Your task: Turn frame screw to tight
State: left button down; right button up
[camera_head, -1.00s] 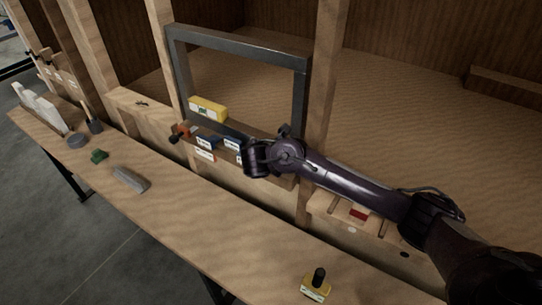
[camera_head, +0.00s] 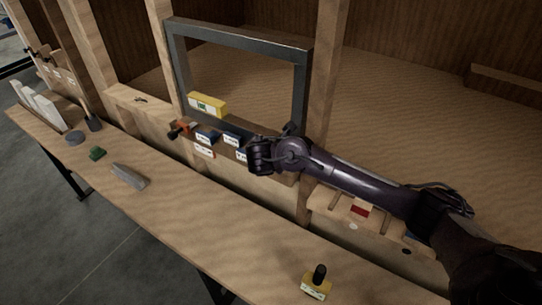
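A grey metal window frame (camera_head: 240,34) stands upright between wooden posts. A yellow level-like block (camera_head: 208,104) sits on its lower left part. Below it is an orange-and-black knob-like piece (camera_head: 179,128), beside blue blocks (camera_head: 207,136) with white labels. I cannot tell for sure which piece is the frame screw. My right arm comes in from the right, and its gripper (camera_head: 256,156) is at the frame's lower edge, in front of the right end of the labelled row. Its fingers are too dark and small to read, and it hides what is behind it. My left gripper is not in view.
A long wooden bench runs along the front, with a grey block (camera_head: 129,176), a green piece (camera_head: 97,153), a dark round piece (camera_head: 75,138) and a yellow-based black knob (camera_head: 316,283). A red block (camera_head: 360,210) lies on the ledge at right. The bench middle is clear.

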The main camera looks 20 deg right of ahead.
jog(key=shift+f, duration=0.2)
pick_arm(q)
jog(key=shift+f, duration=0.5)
pick_arm(e)
jog(key=shift+r, duration=0.15)
jog(key=o, duration=1)
jog(key=shift+c, duration=0.2)
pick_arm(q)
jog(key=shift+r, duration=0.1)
